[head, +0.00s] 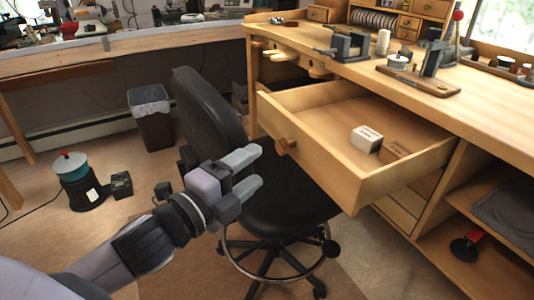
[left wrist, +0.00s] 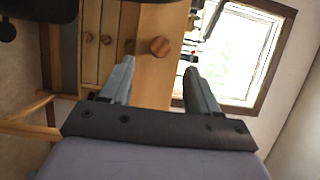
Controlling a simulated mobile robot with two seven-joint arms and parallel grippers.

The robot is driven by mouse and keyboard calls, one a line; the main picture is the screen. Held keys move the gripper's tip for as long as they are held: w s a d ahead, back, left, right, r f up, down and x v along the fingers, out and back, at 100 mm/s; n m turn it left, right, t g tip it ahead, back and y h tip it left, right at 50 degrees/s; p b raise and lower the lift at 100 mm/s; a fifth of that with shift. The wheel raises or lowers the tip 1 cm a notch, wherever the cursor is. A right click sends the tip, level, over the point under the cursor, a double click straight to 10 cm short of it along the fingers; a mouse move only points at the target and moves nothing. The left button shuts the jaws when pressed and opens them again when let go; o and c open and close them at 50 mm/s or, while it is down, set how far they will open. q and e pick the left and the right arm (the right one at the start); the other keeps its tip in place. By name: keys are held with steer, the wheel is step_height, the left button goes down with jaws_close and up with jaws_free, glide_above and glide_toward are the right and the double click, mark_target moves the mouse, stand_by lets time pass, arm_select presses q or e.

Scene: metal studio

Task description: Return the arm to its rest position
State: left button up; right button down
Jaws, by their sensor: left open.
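My left gripper (head: 254,170) reaches in from the lower left in the head view, in front of the black chair and to the left of the open drawer. Its two fingers are apart with nothing between them. In the left wrist view my left gripper (left wrist: 158,82) also shows its spread, empty fingers, with the drawer front and its round knob (left wrist: 160,46) beyond them. My right gripper is in neither view.
A wooden drawer (head: 330,172) stands pulled out of the workbench (head: 480,105), with a small white box (head: 366,139) inside. A black chair (head: 210,110) stands behind my left gripper.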

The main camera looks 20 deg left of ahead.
arm_select(q)
steer(key=s+d+f+n+g+y+p, duration=0.15)
steer(key=s+f+n, duration=0.35)
steer(key=f, duration=0.5)
steer(key=s+f+n+g+b, duration=0.1)
steer(key=s+f+n+g, duration=0.2)
steer(key=f+n, duration=0.6)
steer(key=s+f+n+g+y+p, duration=0.1)
steer(key=s+f+n+g, duration=0.3)
steer(key=f, duration=0.7)
step_height(320, 180, up, 14)
steer(key=s+a+t+p, duration=0.1)
steer(key=p, duration=1.4)
steer(key=shift+n+p, duration=0.3)
steer(key=shift+p, duration=0.1)
steer(key=shift+t, duration=0.25)
